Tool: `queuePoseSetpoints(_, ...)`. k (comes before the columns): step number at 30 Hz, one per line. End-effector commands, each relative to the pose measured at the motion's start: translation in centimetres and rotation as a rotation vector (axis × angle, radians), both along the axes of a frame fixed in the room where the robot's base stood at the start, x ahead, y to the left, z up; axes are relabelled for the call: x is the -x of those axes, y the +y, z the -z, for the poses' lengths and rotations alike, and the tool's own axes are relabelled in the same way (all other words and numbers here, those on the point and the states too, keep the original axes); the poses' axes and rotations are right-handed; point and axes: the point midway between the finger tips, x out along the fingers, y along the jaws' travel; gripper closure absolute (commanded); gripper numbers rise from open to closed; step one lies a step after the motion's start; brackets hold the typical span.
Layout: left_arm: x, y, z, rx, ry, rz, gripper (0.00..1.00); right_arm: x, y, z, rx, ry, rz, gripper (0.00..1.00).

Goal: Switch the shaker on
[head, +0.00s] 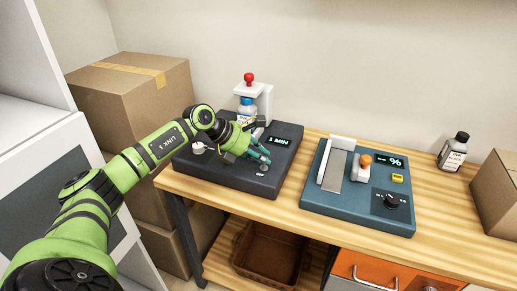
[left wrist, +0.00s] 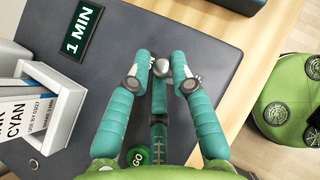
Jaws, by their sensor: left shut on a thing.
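The shaker is a dark box (head: 230,178) on the left of the wooden bench, with a "1 MIN" display (head: 278,141). The display also shows in the left wrist view (left wrist: 82,30). A small metal switch (left wrist: 180,68) stands near the shaker's front right edge, with part of a white label beside it. My left gripper (head: 262,157) is over that edge, its teal fingers (left wrist: 169,78) shut around the switch from both sides. A bottle labelled cyan (left wrist: 18,112) stands in the shaker's white holder (left wrist: 62,108). My right gripper is not in view.
A blue scale-like device (head: 318,202) with an orange-topped piece and a black knob stands to the right. Bare bench (head: 293,183) lies between the devices.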

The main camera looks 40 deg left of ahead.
Motion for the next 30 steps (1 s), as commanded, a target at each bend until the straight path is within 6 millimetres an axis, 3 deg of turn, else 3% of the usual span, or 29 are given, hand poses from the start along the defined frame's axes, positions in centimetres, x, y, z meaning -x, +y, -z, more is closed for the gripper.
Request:
queuePoseSetpoints(1, -0.48, -0.52, -1.01, 0.021, 0.006, 0.004, 1.0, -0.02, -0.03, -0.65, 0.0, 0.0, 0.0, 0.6)
queuePoseSetpoints(22, -0.88, -0.4, -0.72, 0.039, 0.082, 0.003, 1.0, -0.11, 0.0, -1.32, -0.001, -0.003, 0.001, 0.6)
queuePoseSetpoints(23, -0.88, -0.4, -0.73, 0.039, 0.082, 0.003, 0.73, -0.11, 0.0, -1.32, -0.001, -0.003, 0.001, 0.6)
queuePoseSetpoints(24, -0.89, -0.38, -0.74, 0.04, 0.081, 0.003, 0.57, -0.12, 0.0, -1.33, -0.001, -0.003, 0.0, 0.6)
queuePoseSetpoints(30, -0.76, -0.22, -0.49, 0.035, 0.088, 0.002, 0.57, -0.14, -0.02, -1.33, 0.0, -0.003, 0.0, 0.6)
